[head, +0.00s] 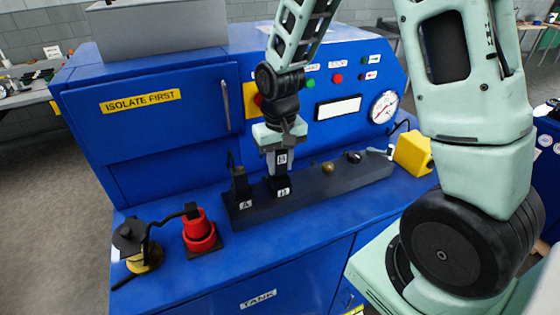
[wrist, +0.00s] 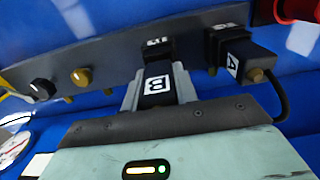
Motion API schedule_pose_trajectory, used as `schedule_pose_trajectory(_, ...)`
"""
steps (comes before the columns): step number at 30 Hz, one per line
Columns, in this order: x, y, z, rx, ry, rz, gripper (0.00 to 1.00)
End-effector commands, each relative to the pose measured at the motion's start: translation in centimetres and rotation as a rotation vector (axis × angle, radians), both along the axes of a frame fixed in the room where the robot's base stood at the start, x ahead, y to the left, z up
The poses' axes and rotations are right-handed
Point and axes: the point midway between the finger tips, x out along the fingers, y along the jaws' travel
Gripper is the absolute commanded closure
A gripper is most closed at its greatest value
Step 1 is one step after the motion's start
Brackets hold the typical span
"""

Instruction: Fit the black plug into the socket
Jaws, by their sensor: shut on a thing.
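My gripper (head: 282,165) is shut on a black plug (wrist: 158,86) with a white label marked B, and points down over the dark rail. The jaws hide its sides. A black socket with a white label (head: 281,187) stands on the rail directly below the held plug. The socket also shows just beyond the plug in the wrist view (wrist: 158,46). The plug is in line with the socket and close to it or touching. I cannot tell whether it is inside.
A second black plug (wrist: 245,62) marked A, with a cable, is at the neighbouring socket. The dark rail (head: 240,214) also carries a brass knob (head: 328,167) and a black knob (head: 354,156). A red cylinder (head: 199,228), a yellow-and-black piece (head: 142,257) and a yellow block (head: 413,152) stand nearby.

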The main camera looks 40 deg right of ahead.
Motion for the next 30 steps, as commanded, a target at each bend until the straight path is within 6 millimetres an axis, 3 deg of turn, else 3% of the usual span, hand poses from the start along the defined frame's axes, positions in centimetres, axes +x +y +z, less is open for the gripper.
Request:
schedule_pose_trajectory(25, 0.0, 0.0, -1.9, 0.0, 0.0, 0.0, 0.99)
schedule_pose_trajectory(26, 0.0, 0.0, -1.8, 0.0, -0.001, 0.0, 0.66)
schedule_pose_trajectory(27, 0.0, 0.0, -1.8, 0.0, 0.0, 0.0, 0.55)
schedule_pose_trajectory(28, 0.0, 0.0, -1.8, 0.0, 0.0, 0.0, 0.46)
schedule_pose_trajectory(30, 0.0, 0.0, -1.8, 0.0, 0.0, 0.0, 0.46)
